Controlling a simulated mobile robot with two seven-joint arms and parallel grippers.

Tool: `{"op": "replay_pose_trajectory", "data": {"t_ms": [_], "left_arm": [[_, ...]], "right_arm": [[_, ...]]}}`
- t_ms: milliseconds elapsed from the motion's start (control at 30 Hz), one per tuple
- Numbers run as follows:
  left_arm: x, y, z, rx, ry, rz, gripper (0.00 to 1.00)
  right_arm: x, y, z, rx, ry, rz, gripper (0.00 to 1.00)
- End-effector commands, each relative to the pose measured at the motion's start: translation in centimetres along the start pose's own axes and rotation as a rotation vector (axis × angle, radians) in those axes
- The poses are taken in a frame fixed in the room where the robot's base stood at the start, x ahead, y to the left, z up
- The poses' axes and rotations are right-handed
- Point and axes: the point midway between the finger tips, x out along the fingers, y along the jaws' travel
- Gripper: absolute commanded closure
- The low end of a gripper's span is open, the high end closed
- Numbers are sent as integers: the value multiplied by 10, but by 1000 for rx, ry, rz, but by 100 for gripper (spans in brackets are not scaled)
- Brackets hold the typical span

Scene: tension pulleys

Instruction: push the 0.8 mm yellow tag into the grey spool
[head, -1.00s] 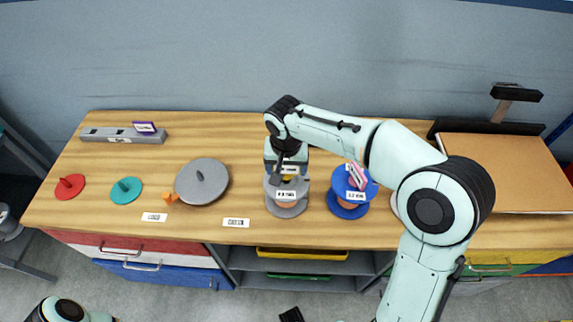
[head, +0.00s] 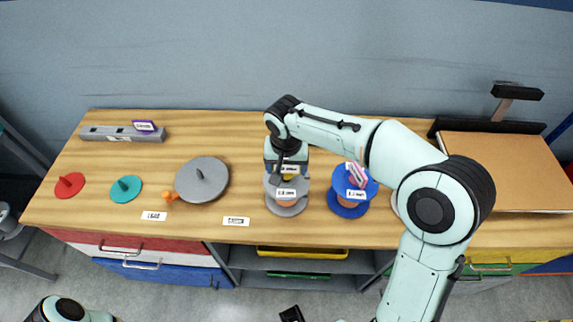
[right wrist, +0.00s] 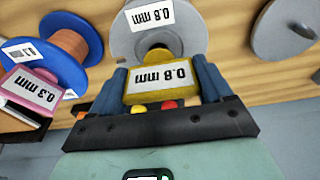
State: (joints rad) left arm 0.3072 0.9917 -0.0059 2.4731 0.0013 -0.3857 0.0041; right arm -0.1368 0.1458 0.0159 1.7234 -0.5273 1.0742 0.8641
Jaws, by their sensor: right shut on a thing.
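The yellow tag (right wrist: 160,90) reads 0.8 mm and sits between the two blue fingers of my right gripper (right wrist: 163,84), which is shut on it. The grey spool (right wrist: 187,28) bears a 0.8 mm label and lies just beyond the tag. The tag's far end is at the spool's central hub; I cannot tell whether it is inside.
A blue spool (head: 347,209) with a pink tag (head: 357,174) stands close to the right of the grey spool. A large grey disc (head: 207,183), a teal disc (head: 126,189) and a red disc (head: 69,186) lie to the left. A grey bar (head: 110,134) lies behind them.

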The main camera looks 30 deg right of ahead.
Motion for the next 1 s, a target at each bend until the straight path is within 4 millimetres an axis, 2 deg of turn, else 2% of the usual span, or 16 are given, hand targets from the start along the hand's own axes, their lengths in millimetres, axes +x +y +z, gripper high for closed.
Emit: {"op": "replay_pose_trajectory", "data": {"t_ms": [467,1000], "left_arm": [[0,0,0,0,0,0,56],[14,-5,1,-2,-5,-2,56]], "right_arm": [[1,0,0,-1,0,0,50],[19,0,3,-1,-1,1,50]]}}
